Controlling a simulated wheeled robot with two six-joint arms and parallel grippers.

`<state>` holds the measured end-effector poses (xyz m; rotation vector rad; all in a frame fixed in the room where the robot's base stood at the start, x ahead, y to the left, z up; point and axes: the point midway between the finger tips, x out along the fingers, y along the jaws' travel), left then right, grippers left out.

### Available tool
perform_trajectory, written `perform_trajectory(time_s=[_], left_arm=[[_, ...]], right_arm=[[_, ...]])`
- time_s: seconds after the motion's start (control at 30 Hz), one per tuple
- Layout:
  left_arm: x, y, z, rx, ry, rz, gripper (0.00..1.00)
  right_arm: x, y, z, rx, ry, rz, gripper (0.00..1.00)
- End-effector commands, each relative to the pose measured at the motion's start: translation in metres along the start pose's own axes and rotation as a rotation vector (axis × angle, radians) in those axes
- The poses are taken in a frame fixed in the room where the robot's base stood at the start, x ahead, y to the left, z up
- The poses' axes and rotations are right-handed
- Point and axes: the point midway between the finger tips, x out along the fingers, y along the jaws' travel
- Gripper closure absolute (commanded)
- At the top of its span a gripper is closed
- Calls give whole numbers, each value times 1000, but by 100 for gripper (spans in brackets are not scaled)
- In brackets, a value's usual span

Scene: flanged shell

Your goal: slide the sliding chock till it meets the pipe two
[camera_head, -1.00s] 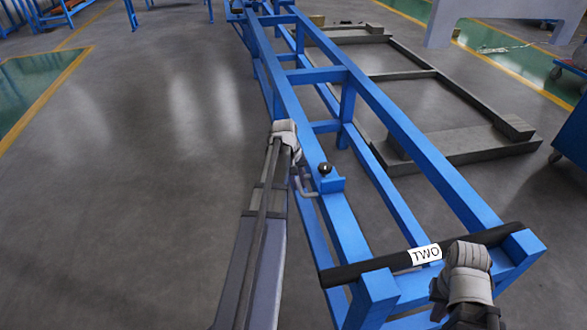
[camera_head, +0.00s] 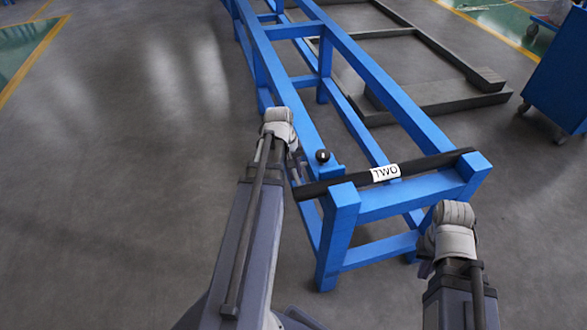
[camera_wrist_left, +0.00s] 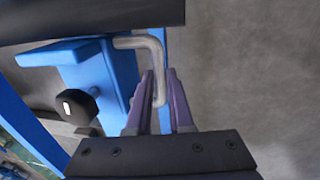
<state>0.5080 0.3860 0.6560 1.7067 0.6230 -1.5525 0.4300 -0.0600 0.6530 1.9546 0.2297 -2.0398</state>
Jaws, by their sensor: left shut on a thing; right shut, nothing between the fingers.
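The sliding chock (camera_head: 338,171) is a blue block with a black knob (camera_head: 322,156) on the left rail of the blue frame. Its bent grey handle (camera_wrist_left: 157,62) shows in the left wrist view, beside the chock's blue body (camera_wrist_left: 85,72). My left gripper (camera_wrist_left: 156,92) is shut on this handle. Pipe two (camera_head: 425,164) is a black bar with a white "TWO" label, lying across the frame's near end. The chock is very close to the pipe (camera_wrist_left: 100,16); whether they touch I cannot tell. My right gripper (camera_head: 427,268) is empty and shut, right of the frame's near end, mostly hidden by its wrist.
The blue frame (camera_head: 375,75) runs away toward the back. A grey floor frame (camera_head: 440,100) lies to its right, and a blue wheeled cabinet (camera_head: 558,85) stands at the far right. The floor on the left is clear.

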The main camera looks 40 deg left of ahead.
Motion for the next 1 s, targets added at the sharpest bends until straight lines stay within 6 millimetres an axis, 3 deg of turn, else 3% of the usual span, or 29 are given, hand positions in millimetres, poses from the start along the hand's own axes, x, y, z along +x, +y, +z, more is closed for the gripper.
perform_trajectory(time_s=[0.5, 0.53, 0.77, 1.0], left_arm=[[0, 0, 4, 0, -3, 0, 100], [0, 0, 5, 0, -4, 0, 78], [0, 0, 4, 0, -2, 0, 52], [0, 0, 3, 0, -1, 0, 51]], right_arm=[[0, 0, 0, 0, 0, 0, 100], [0, 0, 0, 0, 0, 0, 100], [0, 0, 0, 0, 0, 0, 100], [0, 0, 0, 0, 0, 0, 100]])
